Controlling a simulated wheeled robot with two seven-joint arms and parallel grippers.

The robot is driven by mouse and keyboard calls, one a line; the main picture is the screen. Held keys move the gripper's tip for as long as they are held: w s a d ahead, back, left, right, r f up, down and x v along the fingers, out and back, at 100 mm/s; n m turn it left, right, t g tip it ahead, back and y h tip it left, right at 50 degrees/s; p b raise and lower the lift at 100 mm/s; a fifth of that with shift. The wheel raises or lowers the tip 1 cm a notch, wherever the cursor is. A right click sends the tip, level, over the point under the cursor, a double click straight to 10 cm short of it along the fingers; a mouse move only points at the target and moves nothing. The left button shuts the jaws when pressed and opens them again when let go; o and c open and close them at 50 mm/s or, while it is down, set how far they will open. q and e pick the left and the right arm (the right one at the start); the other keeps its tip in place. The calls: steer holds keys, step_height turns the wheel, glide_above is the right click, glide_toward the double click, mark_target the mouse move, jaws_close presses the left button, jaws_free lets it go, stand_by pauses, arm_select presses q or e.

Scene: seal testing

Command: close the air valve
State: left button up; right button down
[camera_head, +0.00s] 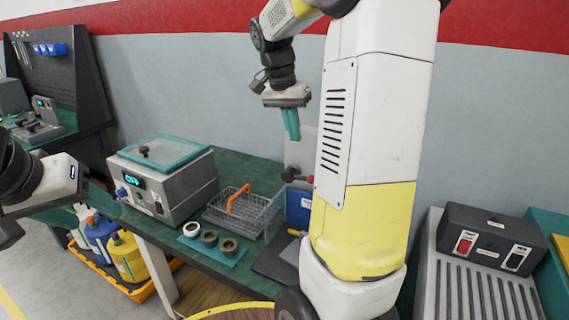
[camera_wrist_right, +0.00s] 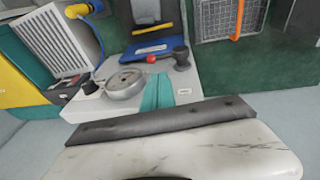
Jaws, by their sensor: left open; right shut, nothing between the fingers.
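My right gripper (camera_head: 291,124) points down with its teal fingers together, above and behind the bench fixture. In the right wrist view the shut fingers (camera_wrist_right: 158,90) are beside a round metal gauge-like part (camera_wrist_right: 125,83) on a light grey block. A small red knob (camera_wrist_right: 151,59) and a black knob (camera_wrist_right: 181,55) are just beyond the fingertips. The head view also shows the black knob (camera_head: 290,174) and the red knob (camera_head: 309,180). I cannot tell which one is the air valve. My left gripper (camera_head: 84,194) is open at the left, only partly clear.
A grey tester (camera_head: 178,190) with a lit display stands on the green bench. My right arm hides the fixture's right side. A switch box (camera_head: 490,238) stands at the right.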

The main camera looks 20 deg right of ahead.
steer(key=x, duration=1.2)
steer(key=shift+f, duration=0.15)
steer(key=shift+s+d+f, duration=0.1)
steer(key=shift+s+f, duration=0.05)
steer(key=shift+f, duration=0.55)
steer(key=shift+s+f, duration=0.2)
steer(key=shift+s, duration=0.1)
steer(key=shift+d, duration=0.1)
steer(key=d+r+v, duration=0.1)
steer(key=d+v, duration=0.2)
steer(key=v, duration=1.1)
glide_above(306, 179)
steer(key=a, duration=0.3)
steer(key=shift+s+r, duration=0.15)
steer(key=shift+s, duration=0.3)
